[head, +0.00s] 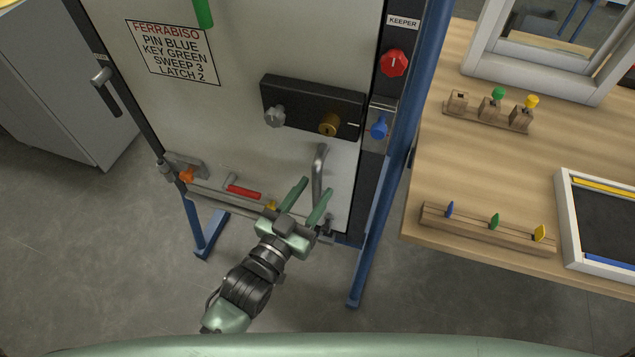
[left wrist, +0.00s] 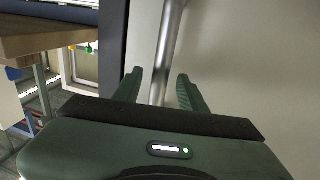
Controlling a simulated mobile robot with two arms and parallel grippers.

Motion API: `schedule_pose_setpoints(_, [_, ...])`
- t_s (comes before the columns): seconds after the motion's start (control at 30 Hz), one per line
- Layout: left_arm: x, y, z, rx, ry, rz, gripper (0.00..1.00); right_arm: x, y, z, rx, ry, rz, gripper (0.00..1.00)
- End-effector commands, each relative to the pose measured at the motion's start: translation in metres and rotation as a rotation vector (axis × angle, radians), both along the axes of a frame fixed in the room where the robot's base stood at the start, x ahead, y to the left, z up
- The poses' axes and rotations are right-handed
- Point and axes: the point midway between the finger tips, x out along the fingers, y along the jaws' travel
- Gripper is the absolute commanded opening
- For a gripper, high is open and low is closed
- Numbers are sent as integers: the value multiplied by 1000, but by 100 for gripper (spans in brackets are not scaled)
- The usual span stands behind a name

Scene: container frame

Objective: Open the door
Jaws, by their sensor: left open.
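The door (head: 235,120) is a light grey panel in a blue frame (head: 405,110) and looks closed. A curved metal pull handle (head: 319,175) stands on its lower right part. My left gripper (head: 315,187) is open at the handle, with green fingers pointing up toward it. In the left wrist view the handle bar (left wrist: 166,50) shows between the two fingertips (left wrist: 158,82); I cannot tell whether they touch it. A black lock box (head: 300,97) carries a grey knob (head: 275,116) and a brass cylinder (head: 329,124). My right gripper is not in view.
A red knob (head: 393,63) under a KEEPER label and a blue pin (head: 379,128) sit on the right post. A red lever (head: 243,192) is low on the door. A wooden table (head: 440,150) with key racks (head: 480,230) stands at right. Grey floor is clear in front.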

Motion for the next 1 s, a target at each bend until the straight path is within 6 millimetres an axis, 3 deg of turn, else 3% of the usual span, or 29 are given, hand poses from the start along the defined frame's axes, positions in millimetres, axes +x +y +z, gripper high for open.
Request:
schedule_pose_setpoints(0.2, [18,-10,0,0,0,0,41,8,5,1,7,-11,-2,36])
schedule_pose_setpoints(0.47, [20,-11,-1,0,1,0,41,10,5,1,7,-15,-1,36])
schedule_pose_setpoints(0.5, [20,-11,-1,0,1,0,39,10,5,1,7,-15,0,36])
schedule_pose_setpoints(0.63, [19,-11,-1,0,1,0,2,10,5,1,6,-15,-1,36])
schedule_pose_setpoints(1.0, [19,-11,-1,0,1,0,0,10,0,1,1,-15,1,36])
